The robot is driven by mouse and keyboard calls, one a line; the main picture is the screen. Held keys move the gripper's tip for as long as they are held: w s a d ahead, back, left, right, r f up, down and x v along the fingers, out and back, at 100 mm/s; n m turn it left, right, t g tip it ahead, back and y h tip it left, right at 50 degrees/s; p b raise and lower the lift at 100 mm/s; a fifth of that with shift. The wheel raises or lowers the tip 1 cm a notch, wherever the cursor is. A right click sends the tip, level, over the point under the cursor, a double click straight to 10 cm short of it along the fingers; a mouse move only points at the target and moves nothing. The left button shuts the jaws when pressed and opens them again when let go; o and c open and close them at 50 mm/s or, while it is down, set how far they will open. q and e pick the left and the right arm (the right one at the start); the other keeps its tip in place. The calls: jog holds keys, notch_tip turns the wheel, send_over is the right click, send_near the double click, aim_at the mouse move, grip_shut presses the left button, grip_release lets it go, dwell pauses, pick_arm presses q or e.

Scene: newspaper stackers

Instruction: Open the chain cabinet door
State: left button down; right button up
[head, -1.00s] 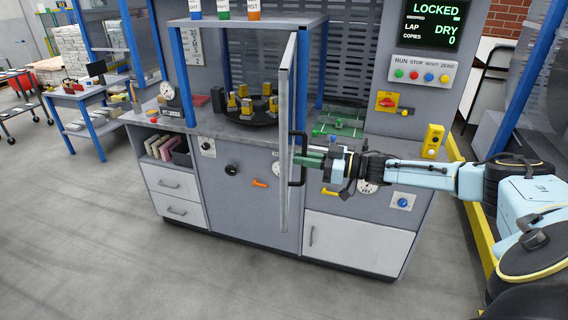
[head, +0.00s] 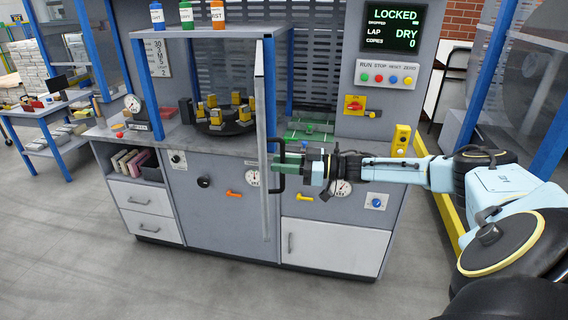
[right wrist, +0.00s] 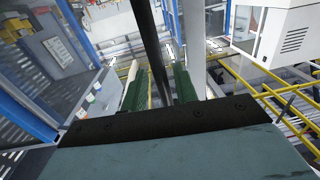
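The cabinet door (head: 262,110) is a tall, thin grey panel. It stands swung out from the cabinet front and shows nearly edge-on in the head view. A black bar handle (head: 283,183) is on its right side. My right gripper (head: 279,161), with green fingers, reaches in from the right at the handle. In the right wrist view its fingers (right wrist: 160,88) stand apart, one on each side of the dark handle bar (right wrist: 152,45), with narrow gaps showing beside the bar. My left gripper is in neither view.
The grey cabinet (head: 220,225) has drawers at left and a white panel (head: 330,246) at lower right. A dark turntable (head: 222,126) with yellow blocks sits on its counter. The display (head: 393,27) reads LOCKED. Grey floor in front is clear.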

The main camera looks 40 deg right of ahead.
jog(key=shift+s+f, duration=0.1)
jog(key=b+v, duration=0.2)
jog(key=v, duration=1.1)
jog(key=shift+d, duration=0.1)
